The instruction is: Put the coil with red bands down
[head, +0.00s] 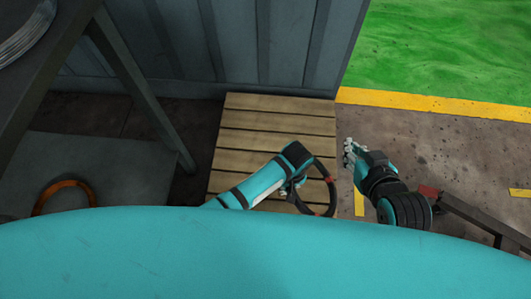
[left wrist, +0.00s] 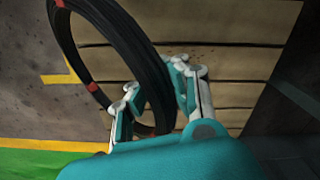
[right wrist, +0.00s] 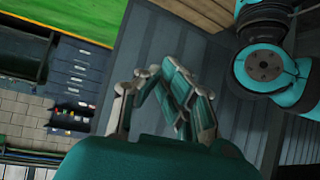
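The coil with red bands (head: 334,198) is a black ring with red wraps, held tilted over the right edge of a slatted wooden pallet (head: 270,118). My left gripper (head: 292,186) is shut on the coil's rim. In the left wrist view the coil (left wrist: 117,45) passes between the fingers (left wrist: 158,98), and the slats lie behind it. I cannot tell whether the coil touches the pallet.
A grey corrugated wall (head: 290,45) stands behind the pallet. A dark table (head: 60,75) with a pale wire coil (head: 30,35) is at upper left. An orange ring (head: 70,184) lies on a lower grey surface at left. A dark metal frame (head: 470,212) stands at right.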

